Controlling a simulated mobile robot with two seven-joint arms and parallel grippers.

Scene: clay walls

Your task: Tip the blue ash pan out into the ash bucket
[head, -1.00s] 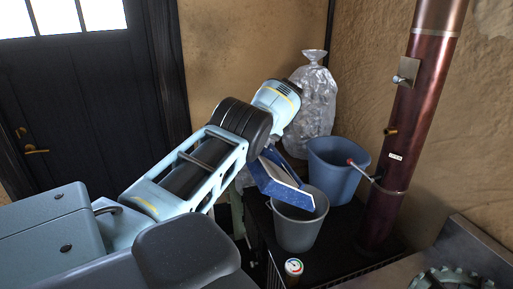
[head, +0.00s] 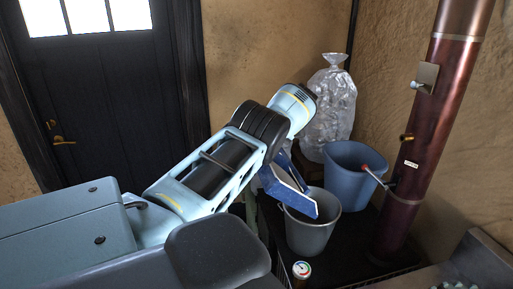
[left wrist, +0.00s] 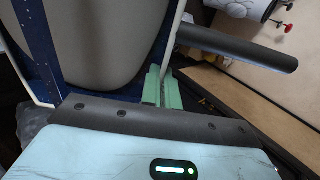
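The blue ash pan (head: 284,192) hangs in the air in the head view, steeply tilted, its lower end over the mouth of the grey ash bucket (head: 310,234). Its inside is turned away, so I cannot tell what is in it. The pan's blue wall (left wrist: 38,50) also shows at the left of the left wrist view. There my left gripper's green fingers (left wrist: 161,88) are close together at the pan's end and appear to hold it; the exact contact is partly hidden. In the head view my arm hides those fingers. My right gripper is in neither view.
A blue bucket (head: 350,178) stands behind the ash bucket on the black stand. A clear plastic bag (head: 330,108) is behind it. A dark red stove pipe (head: 432,130) rises at the right. A round gauge (head: 302,270) is in front of the bucket. A black door (head: 95,110) is at left.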

